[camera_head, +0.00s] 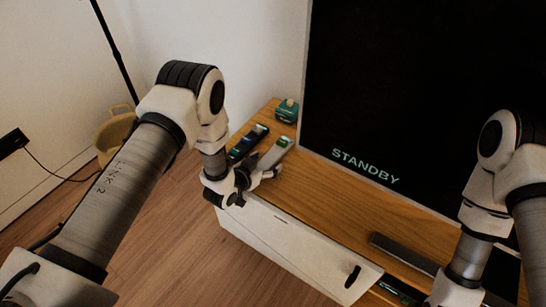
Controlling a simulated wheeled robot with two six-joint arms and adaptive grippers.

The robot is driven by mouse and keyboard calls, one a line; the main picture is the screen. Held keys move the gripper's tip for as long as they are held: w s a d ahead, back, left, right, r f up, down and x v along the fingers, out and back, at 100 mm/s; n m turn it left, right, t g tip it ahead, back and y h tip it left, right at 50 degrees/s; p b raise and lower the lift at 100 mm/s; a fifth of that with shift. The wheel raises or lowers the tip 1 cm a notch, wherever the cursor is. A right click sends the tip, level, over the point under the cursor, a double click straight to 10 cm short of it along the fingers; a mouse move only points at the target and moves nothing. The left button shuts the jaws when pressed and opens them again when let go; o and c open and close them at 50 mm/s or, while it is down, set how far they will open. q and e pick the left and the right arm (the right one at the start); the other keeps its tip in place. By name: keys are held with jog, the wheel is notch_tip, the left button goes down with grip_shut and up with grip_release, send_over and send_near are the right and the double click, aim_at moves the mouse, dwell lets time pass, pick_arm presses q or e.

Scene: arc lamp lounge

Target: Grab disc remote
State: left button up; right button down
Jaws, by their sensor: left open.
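Two remotes lie side by side on the left end of the wooden cabinet top (325,195). One is a dark remote (247,143) and the other is a pale grey remote (275,152) with a green patch at its far end. I cannot tell from their markings which is the disc remote. My left gripper (264,177) is open at the cabinet's front edge, close to the near end of the pale remote. Its fingers cover part of that end, and I cannot tell whether they touch it. My right arm is at the right edge, with its gripper out of the picture.
A large black screen (410,100) reading STANDBY stands behind the remotes. A small green box (287,110) sits at the back left corner. A dark bar (403,254) lies to the right. The cabinet's middle top is clear. A yellowish basket (114,132) stands on the floor.

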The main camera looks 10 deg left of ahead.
pick_arm(q)
jog(key=c, duration=1.3)
jog(key=shift+r, duration=0.15)
